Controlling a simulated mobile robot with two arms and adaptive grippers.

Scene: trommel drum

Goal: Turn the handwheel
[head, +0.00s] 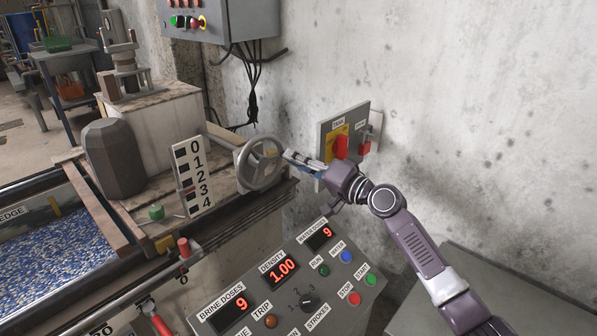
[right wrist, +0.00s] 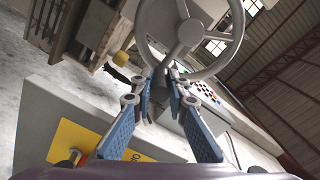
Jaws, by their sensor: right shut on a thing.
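The grey spoked handwheel (head: 259,164) stands upright beside the white number plate (head: 192,177), marked 0 to 4. A reddish mark shows on the plate left of the numbers, around 2 to 3. My right gripper (head: 290,156) reaches in from the right and is shut on the wheel's right-hand rim. In the right wrist view the fingertips (right wrist: 160,77) meet at the near rim of the handwheel (right wrist: 191,32), its hub and spokes beyond them. The fingers hide part of the rim there. My left gripper is in neither view.
A switch panel (head: 342,140) with red switches is on the wall close behind my right gripper. The labelled control console (head: 245,318) is below. A grey box (head: 230,25) with hanging cables is above. A trough of blue and white bits (head: 50,250) lies at left.

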